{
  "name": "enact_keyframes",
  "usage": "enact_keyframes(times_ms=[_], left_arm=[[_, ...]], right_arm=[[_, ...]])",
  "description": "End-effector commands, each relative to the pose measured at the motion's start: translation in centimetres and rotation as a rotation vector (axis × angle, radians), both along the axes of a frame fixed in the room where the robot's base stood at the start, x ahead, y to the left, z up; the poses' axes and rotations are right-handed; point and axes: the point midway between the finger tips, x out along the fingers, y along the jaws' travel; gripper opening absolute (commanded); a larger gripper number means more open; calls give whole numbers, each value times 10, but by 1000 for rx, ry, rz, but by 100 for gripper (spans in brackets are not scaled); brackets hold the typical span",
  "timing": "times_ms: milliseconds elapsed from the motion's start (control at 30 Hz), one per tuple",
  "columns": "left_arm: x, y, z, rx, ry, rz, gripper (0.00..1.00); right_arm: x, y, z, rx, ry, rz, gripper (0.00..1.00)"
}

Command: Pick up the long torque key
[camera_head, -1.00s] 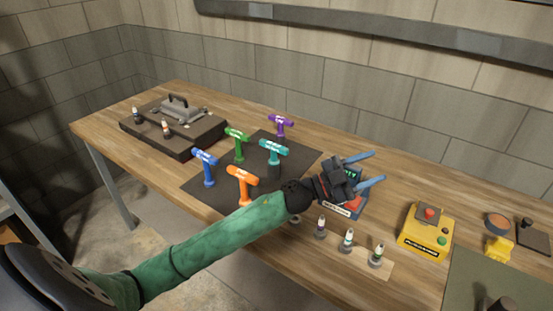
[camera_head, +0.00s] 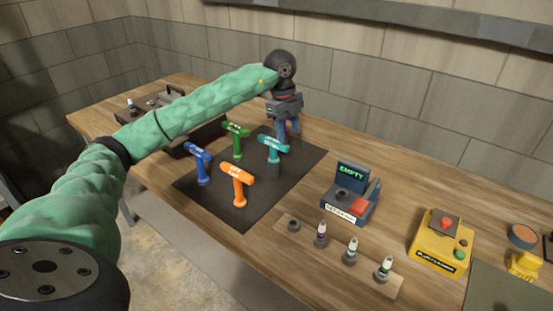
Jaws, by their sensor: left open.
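Several T-handled torque keys stand upright on a dark mat (camera_head: 247,210): a blue one (camera_head: 198,160), an orange one (camera_head: 238,185), a green one (camera_head: 236,140) and a teal one (camera_head: 273,147) with a dark lower part. Which of them is the long one I cannot tell. My left gripper (camera_head: 288,131) is open and points down at the mat's far edge, just behind the teal key. It covers the spot where a purple key stood; that key is hidden or merges with the blue fingers. My right gripper is out of view.
A small device reading "EMPTY" (camera_head: 351,194) stands right of the mat. A wooden strip (camera_head: 312,247) in front holds several small bottles. A yellow button box (camera_head: 442,240) is at the right. A dark case at the back left is partly behind my arm.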

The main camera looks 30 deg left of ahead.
Motion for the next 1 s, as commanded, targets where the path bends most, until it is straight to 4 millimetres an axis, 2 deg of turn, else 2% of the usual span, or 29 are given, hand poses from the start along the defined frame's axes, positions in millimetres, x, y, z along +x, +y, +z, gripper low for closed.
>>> enact_keyframes(times_ms=[33,100,200,667,1000], left_arm=[[0,17,4,49,12,40,47],[-1,32,10,98,25,82,47],[-2,44,14,133,37,114,47],[-4,47,-12,141,41,121,47],[-11,50,-37,140,42,120,47]], right_arm=[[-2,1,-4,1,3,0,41],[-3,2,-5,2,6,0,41],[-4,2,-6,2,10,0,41],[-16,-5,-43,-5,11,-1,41],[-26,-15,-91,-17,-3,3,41]])
